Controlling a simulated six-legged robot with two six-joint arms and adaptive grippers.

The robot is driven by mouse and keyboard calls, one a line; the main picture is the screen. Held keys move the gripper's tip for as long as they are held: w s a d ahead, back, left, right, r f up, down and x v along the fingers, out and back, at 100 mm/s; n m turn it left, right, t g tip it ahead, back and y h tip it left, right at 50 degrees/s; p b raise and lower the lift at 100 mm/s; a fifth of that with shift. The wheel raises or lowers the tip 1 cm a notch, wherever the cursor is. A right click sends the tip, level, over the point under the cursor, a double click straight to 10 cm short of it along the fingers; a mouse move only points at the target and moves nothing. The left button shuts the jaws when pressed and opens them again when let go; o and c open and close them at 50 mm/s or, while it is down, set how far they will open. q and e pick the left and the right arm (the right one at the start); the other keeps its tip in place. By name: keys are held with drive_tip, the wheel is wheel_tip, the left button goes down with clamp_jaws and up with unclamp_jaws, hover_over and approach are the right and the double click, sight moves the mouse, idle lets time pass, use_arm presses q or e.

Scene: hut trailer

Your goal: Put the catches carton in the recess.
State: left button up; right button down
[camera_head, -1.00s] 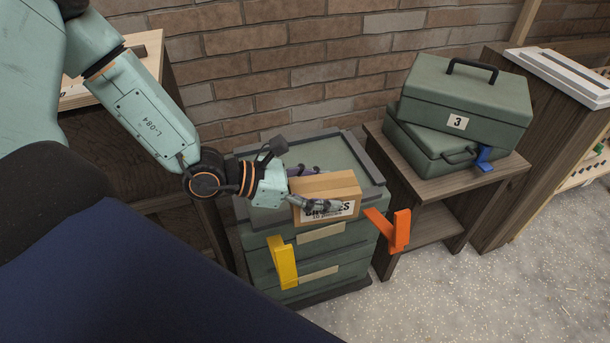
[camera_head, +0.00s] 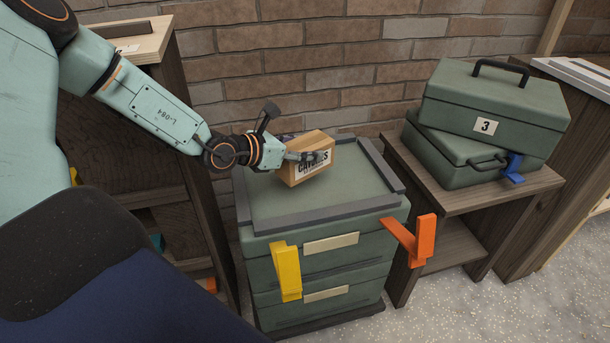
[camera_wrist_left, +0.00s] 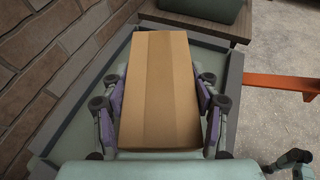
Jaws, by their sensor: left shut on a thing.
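The catches carton (camera_head: 308,165) is a small brown box with a white label, seen in the head view over the back of the green stacked case. My left gripper (camera_head: 300,157) is shut on it, with fingers on both sides. The left wrist view shows the carton's brown top (camera_wrist_left: 160,90) between the fingers. The recess appears to be the shallow green top (camera_head: 315,205) inside a grey raised rim. The carton is tilted in the head view, and I cannot tell whether it touches the top.
A yellow latch (camera_head: 287,272) and an orange latch (camera_head: 418,240) stick out from the case. Right of it, a wooden stand (camera_head: 455,205) bears two green boxes (camera_head: 495,105). A wooden shelf unit (camera_head: 120,150) is at left, a brick wall (camera_head: 300,60) behind.

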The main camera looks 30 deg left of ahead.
use_arm(q)
wheel_tip(320, 180, down, 3)
drive_tip(key=shift+w+r+b, duration=0.1)
drive_tip(key=shift+r+b, duration=0.1)
drive_tip(key=shift+b, duration=0.3)
wheel_tip(320, 180, down, 3)
drive_tip(key=shift+r+b, duration=0.1)
drive_tip(key=shift+b, duration=0.8)
drive_tip(key=o, duration=1.6)
drive_tip(key=shift+f, duration=0.25)
drive_tip(key=shift+c, duration=0.2)
